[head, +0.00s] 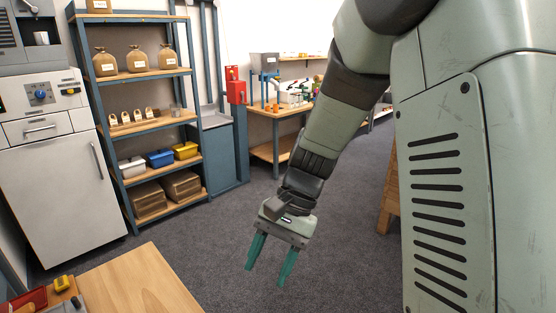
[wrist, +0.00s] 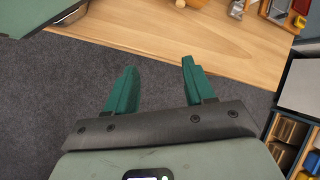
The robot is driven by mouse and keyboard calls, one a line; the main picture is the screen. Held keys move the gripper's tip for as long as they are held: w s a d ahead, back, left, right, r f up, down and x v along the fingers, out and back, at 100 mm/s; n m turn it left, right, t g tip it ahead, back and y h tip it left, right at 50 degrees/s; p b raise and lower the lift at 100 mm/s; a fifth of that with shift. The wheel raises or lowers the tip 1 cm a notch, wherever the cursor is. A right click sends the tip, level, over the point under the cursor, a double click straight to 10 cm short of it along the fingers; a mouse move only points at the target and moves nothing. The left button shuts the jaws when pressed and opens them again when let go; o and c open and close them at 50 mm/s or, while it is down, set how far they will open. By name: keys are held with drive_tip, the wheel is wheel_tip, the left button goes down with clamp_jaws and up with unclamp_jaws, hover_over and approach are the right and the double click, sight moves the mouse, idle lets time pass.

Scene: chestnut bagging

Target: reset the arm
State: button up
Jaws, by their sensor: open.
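My gripper (head: 268,268) hangs from my arm over the grey carpet in the head view, pointing down. Its two green fingers are apart, with nothing between them. In the wrist view my gripper (wrist: 158,78) is open and empty, and its fingertips appear near the edge of a wooden table (wrist: 130,32). In the head view the arm is bent at the elbow and reaches down and to the left from beside my body.
A wooden table (head: 140,285) is at the lower left, with a yellow item (head: 62,283) on its left part. A shelf rack (head: 155,127) with sacks and bins stands behind, beside a white cabinet (head: 60,170). A workbench (head: 262,112) is farther back. The carpet (head: 215,235) between is clear.

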drive_tip(key=s+d+r+n+t+h, duration=0.2)
drive_tip(key=s+d+r+t, duration=0.2)
drive_tip(key=s+d+r, duration=0.2)
drive_tip(key=s+d+r+n+t+h, duration=0.1)
drive_tip(key=s+d+r+t, duration=0.4)
drive_tip(key=r, duration=0.6)
drive_tip(key=shift+s+d+n+t+h, duration=0.3)
drive_tip(key=shift+s+d+n+h, duration=0.1)
drive_tip(key=shift+s+d+h, duration=0.35)
drive_tip(key=shift+w+d, duration=0.1)
drive_tip(key=shift+w, duration=0.1)
